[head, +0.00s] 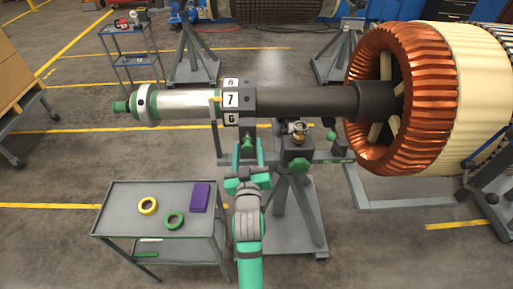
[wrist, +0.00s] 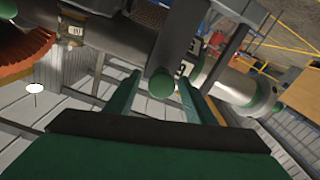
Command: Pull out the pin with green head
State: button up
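The pin's round green head (head: 247,146) shows below the numbered collar (head: 231,101) on the shaft, in front of the stand. In the wrist view the green head (wrist: 162,83) sits in the gap between my two fingertips, with space on both sides. My gripper (head: 248,160) is open and points at the pin from the near side. In the wrist view my gripper (wrist: 158,88) shows two green fingers spread apart, touching nothing that I can make out. The pin's shank is hidden behind its head.
The shaft (head: 190,104) runs right into a large copper-wound rotor (head: 386,140). A green knob (head: 299,166) is on the stand right of my gripper. A grey cart (head: 120,222) at left holds a yellow ring (head: 148,211), green ring (head: 165,222) and purple box (head: 200,197).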

jog(key=shift+s+a, duration=0.1)
jog(key=shift+a, duration=0.15)
jog(key=s, duration=1)
jog(key=shift+s+a, duration=0.15)
jog(key=shift+s, duration=0.2)
jog(key=shift+a, duration=0.1)
